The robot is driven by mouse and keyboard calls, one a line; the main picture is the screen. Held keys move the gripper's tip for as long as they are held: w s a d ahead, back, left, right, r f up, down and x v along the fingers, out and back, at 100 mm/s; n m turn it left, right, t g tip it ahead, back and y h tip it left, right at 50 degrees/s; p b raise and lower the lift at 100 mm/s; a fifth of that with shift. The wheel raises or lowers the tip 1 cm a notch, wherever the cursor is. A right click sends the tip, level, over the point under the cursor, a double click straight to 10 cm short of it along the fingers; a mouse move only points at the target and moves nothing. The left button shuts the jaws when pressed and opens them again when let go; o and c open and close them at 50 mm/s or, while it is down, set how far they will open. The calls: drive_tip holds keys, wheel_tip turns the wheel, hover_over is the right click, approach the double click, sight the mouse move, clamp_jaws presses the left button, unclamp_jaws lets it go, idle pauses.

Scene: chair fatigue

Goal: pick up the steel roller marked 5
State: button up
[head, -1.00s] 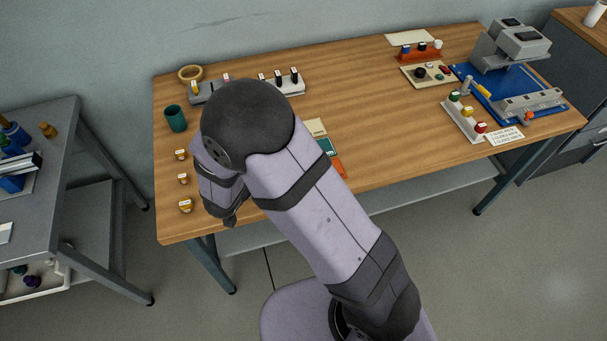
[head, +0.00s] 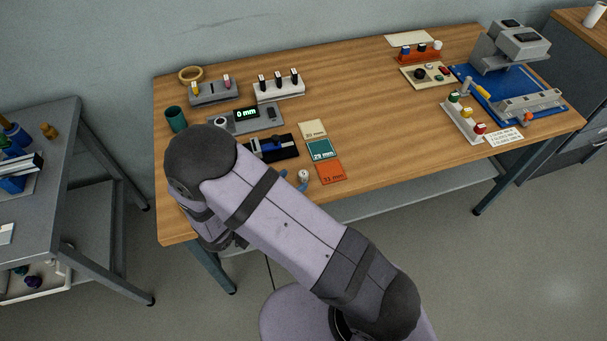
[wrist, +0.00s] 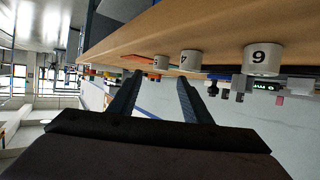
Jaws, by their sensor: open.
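My gripper (wrist: 160,80) is open and empty in the wrist view, where the scene appears upside down. Beyond its fingertips, three short pale rollers stand in a row on the wooden table. The nearest roller (wrist: 262,59) bears a mark that reads as 6 or 9. The middle roller (wrist: 190,61) bears what looks like a 4. The mark on the farthest, smallest-looking roller (wrist: 160,62) is too small to read, so I cannot tell which is marked 5.
The table's middle is clear. A grey side table (head: 75,140) stands left.

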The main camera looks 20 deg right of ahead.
sight(303, 174)
drive_tip(key=shift+p+x, duration=0.9)
drive_tip(key=shift+x, duration=1.7)
drive_tip(key=shift+f, duration=0.1)
clamp_jaws()
